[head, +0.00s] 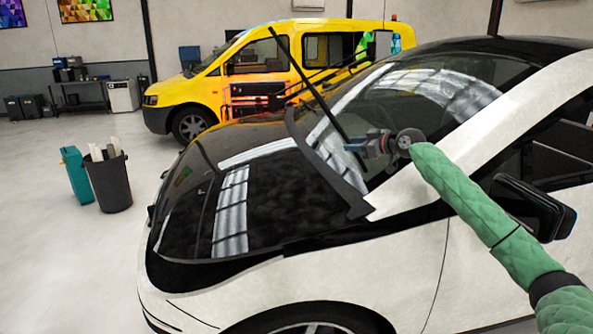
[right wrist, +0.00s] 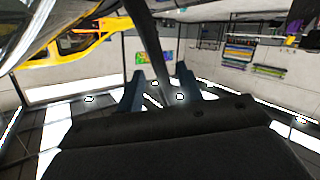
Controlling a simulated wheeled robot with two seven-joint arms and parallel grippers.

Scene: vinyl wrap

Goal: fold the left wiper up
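The wiper (head: 310,84) is a long thin black bar. It stands tilted up off the car's windshield (head: 440,95), its free end high against the yellow van. My right gripper (head: 356,146) is at the lower part of the wiper, over the windshield base. In the right wrist view the wiper (right wrist: 154,42) passes between the two spread fingers (right wrist: 160,84). The fingers look apart, with gaps beside the bar; contact cannot be told. The wiper's base is partly hidden by the gripper. My left gripper is not in view.
The white car's black hood (head: 235,195) lies below and left of the gripper. A side mirror (head: 532,205) stands beside my right arm. A yellow van (head: 260,70), a dark bin (head: 110,185) and a teal bin (head: 76,175) stand farther off. The air above the hood is free.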

